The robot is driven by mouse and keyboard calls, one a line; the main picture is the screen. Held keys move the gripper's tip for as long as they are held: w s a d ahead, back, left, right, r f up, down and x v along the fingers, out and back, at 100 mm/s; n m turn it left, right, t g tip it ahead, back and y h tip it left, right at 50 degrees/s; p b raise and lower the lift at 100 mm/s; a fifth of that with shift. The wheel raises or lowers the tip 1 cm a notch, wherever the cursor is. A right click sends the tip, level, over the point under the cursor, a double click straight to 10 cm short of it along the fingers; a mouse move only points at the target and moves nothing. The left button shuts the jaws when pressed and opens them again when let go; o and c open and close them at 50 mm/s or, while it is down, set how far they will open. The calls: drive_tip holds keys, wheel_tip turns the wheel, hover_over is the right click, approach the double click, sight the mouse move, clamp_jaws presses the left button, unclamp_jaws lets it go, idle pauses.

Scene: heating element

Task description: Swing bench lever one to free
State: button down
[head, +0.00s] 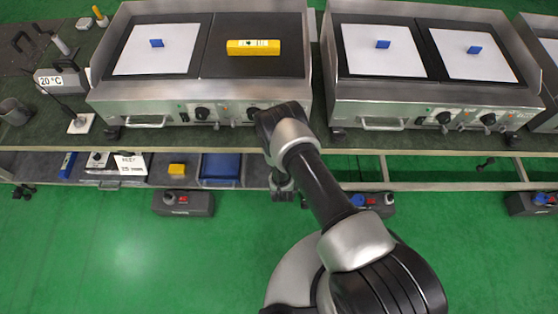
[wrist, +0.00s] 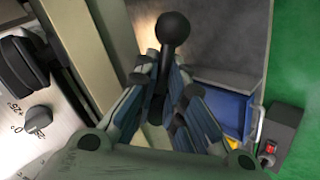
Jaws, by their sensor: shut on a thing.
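A black lever with a round ball knob (wrist: 172,29) stands up between the fingers of my gripper (wrist: 163,100) in the wrist view. The fingers close around its stem below the ball. In the head view my gripper (head: 282,188) hangs in front of the bench's front edge, below the left griddle. My arm hides most of the lever there. The lever's base and pivot are hidden, so its exact angle cannot be told.
The left griddle (head: 145,100) with knobs and a yellow block (head: 253,47) stands above on the bench. A blue bin (head: 220,168) sits on the lower shelf. Grey boxes with red switches, one at left (head: 183,203), stand below the bench. The green floor is open in front.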

drive_tip(key=shift+h, duration=0.4)
drive_tip(key=c, duration=1.7)
unclamp_jaws()
drive_tip(key=shift+r, duration=0.1)
drive_tip(key=shift+o, duration=0.2)
drive_tip(key=v, duration=0.8)
drive_tip(key=shift+d, duration=0.1)
